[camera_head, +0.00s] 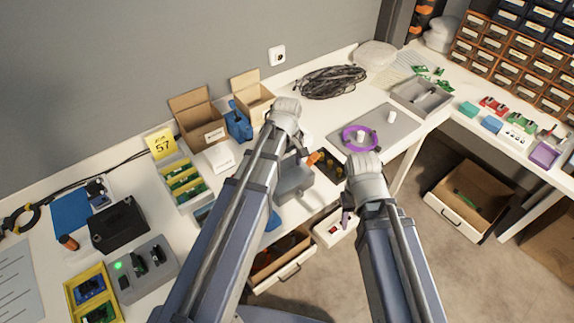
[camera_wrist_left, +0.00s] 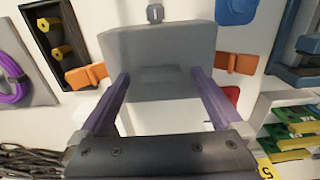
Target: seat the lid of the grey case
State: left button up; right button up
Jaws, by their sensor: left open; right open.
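The grey case (camera_head: 293,182) stands on the table just right of my left forearm, which partly hides it. In the left wrist view the grey case (camera_wrist_left: 160,62) fills the middle, with an orange latch (camera_wrist_left: 86,76) on its left and another orange latch (camera_wrist_left: 236,63) on its right. I cannot tell lid from body there. My left gripper (camera_wrist_left: 165,80) is open, its purple fingers on either side of the grey part; I cannot tell if they touch it. My right gripper (camera_head: 348,218) is open and empty in front of the table edge, its fingers mostly hidden.
A dark tray with yellow pieces (camera_wrist_left: 58,48) lies beside the case. A purple ring (camera_head: 360,138) lies on a grey mat (camera_head: 395,128). Open cartons (camera_head: 200,118) and a cable coil (camera_head: 330,82) stand behind. Open drawers (camera_head: 283,272) jut out below the table edge.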

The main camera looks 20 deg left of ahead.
pick_arm(q)
jog(key=shift+r+p, duration=3.85)
jog(key=shift+r, duration=0.1)
jog(key=shift+a+f, duration=0.1)
